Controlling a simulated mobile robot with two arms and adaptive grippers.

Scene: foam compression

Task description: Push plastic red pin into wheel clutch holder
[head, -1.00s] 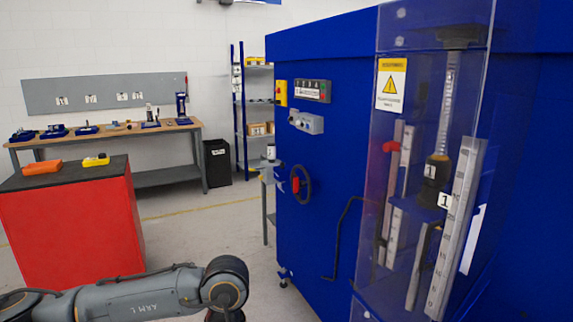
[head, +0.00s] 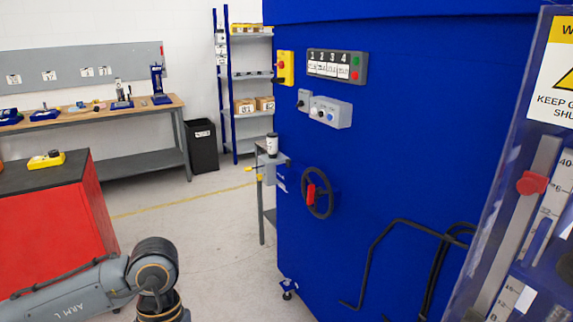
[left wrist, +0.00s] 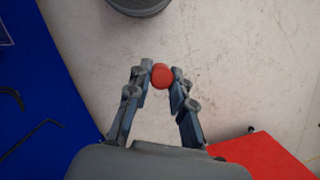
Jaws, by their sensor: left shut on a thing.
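A dark handwheel (head: 318,200) is on the front of the blue machine in the head view. A red part (head: 310,194) shows on the left side of its hub. In the left wrist view my left gripper (left wrist: 160,72) is shut on a small round red piece (left wrist: 161,76), which looks like a red pin seen end-on. Only its rounded end shows. In the head view my left arm is at the lower left, well apart from the wheel, and its fingers are out of frame. My right gripper is in neither view.
The blue machine (head: 400,170) fills the right side, with bent black bars (head: 385,255) low on its front and a clear guard at far right. A red cabinet (head: 50,225) stands at left. Open floor (head: 195,235) lies between them.

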